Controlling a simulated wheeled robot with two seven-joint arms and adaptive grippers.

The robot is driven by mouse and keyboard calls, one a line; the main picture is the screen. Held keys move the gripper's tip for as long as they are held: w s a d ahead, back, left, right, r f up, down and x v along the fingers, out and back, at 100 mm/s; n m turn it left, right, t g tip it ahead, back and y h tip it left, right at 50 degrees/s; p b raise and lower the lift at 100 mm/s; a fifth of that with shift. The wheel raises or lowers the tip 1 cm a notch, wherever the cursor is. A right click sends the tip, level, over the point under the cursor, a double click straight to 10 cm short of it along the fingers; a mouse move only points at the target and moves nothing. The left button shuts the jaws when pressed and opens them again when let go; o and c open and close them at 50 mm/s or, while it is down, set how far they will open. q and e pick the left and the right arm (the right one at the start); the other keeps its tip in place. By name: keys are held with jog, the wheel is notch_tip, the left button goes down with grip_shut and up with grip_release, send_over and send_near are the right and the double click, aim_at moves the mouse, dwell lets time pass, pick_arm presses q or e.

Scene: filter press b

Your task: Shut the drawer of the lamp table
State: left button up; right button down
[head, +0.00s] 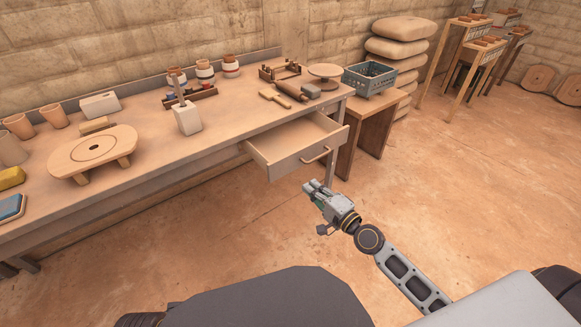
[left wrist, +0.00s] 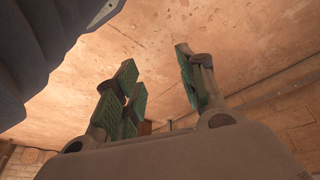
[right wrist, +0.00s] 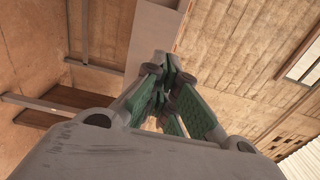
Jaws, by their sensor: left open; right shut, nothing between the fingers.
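The drawer (head: 290,158) stands pulled out under the right end of the long wooden table (head: 135,142); its inside looks empty. Its front carries a bar handle (head: 315,156). No lamp shows on this table. My right gripper (head: 308,186) is shut and empty, in front of the drawer front and lower in the picture, apparently apart from it. Its closed fingers also show in the right wrist view (right wrist: 166,75), with a pale panel, probably the drawer, beyond them. My left gripper (left wrist: 158,85) is open and empty in the left wrist view, outside the head view.
A blue crate (head: 369,79) stands on a small wooden stand (head: 372,125) right of the drawer. A table leg (head: 337,133) is close to the drawer's right side. Pots, tools and a round stool-like board (head: 93,149) are on the table. The floor (head: 470,185) to the right is clear.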

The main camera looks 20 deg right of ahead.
jog(key=p, duration=0.2)
send_near(285, 163)
jog(key=shift+x, duration=3.5)
pick_arm(q)
jog(key=shift+w+a+f, duration=0.15)
jog(key=shift+f, duration=0.45)
jog(key=shift+w+a+f, duration=0.1)
jog(key=shift+f, duration=0.45)
pick_arm(e)
jog(key=shift+f, duration=0.1)
pick_arm(q)
jog(key=shift+g, duration=0.3)
pick_arm(e)
jog(key=shift+w, duration=0.15)
